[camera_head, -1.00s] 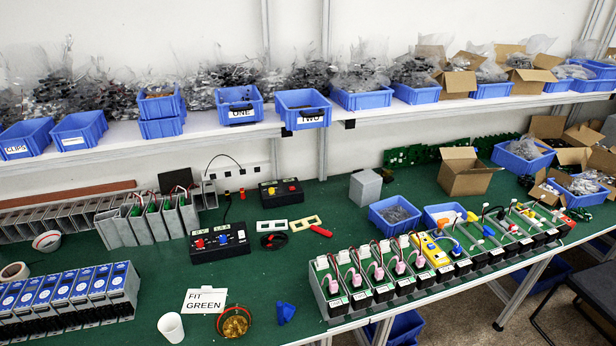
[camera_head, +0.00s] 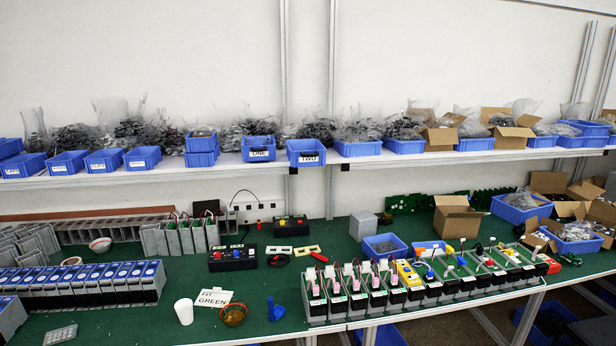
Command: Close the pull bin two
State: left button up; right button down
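The blue pull bin labelled TWO (camera_head: 306,148) sits on the white shelf, just left of a metal upright. Its labelled front faces me and hangs a little past the shelf's front edge. A similar blue bin labelled ONE (camera_head: 259,143) sits to its left, also at the front edge. How deep each bin reaches into the shelf is hard to tell from here. Neither of my grippers shows in the head view.
The white shelf (camera_head: 400,158) also bears several other blue bins and bagged parts. Below it, the green bench (camera_head: 170,300) holds rows of modules, a black control box (camera_head: 232,257), a white cup (camera_head: 184,311) and cardboard boxes. The air before bin TWO looks clear.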

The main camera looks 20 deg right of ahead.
aim_at(300, 153)
jog(key=z, duration=0.65)
jog(key=i, duration=1.2)
jog(key=u, duration=0.1)
